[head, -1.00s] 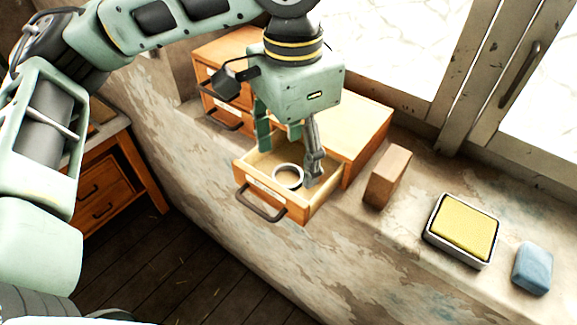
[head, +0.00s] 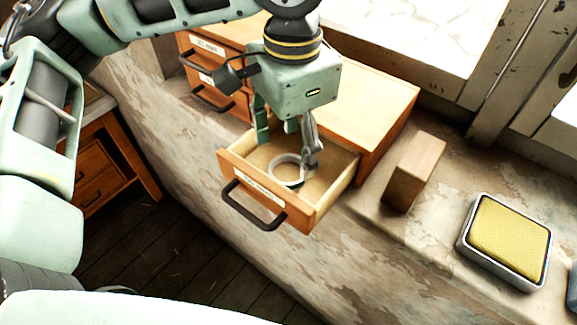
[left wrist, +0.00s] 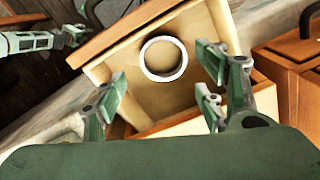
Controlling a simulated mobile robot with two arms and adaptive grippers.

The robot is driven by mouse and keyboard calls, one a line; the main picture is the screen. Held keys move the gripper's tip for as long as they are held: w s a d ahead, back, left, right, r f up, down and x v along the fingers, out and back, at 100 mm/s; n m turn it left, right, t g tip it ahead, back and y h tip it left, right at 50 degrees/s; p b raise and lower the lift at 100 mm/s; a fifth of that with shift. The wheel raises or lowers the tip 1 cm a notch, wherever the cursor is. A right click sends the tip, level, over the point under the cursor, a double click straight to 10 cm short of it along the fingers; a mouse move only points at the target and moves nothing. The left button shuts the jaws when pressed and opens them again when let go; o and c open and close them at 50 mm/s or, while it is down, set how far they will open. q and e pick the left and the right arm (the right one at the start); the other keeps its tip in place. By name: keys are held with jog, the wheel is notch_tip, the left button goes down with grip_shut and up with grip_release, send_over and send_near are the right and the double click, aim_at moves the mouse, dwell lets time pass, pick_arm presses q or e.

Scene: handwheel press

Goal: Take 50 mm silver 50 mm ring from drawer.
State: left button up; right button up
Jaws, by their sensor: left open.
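The silver ring (head: 287,171) lies flat in the open drawer (head: 240,168) of a small wooden cabinet. In the left wrist view the ring (left wrist: 145,66) lies on the bare drawer floor (left wrist: 203,25). My left gripper (head: 287,148) is open and empty, pointing down above the drawer, with its fingers near the ring. In the left wrist view its fingers (left wrist: 160,90) stand wide apart on either side of the ring's line, not touching it. In that view part of my other arm, seemingly the right gripper (left wrist: 75,33), shows at the far left edge.
The drawer handle (head: 252,207) sticks out over the sill's edge. More cabinet drawers (head: 208,70) stand behind. A wooden block (head: 413,172), a yellow pad in a metal tray (head: 463,237) and a blue block (head: 572,288) sit along the stone sill to the right.

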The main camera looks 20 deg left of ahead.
aim_at(290, 176)
pick_arm(q)
jog(key=f+p, duration=0.1)
jog(key=f, duration=0.3)
jog(key=shift+a+f, duration=0.2)
jog(key=shift+f, duration=0.3)
jog(key=shift+s, duration=0.1)
jog(key=shift+c, duration=0.5)
jog(key=shift+c, duration=1)
jog(key=c, duration=0.7)
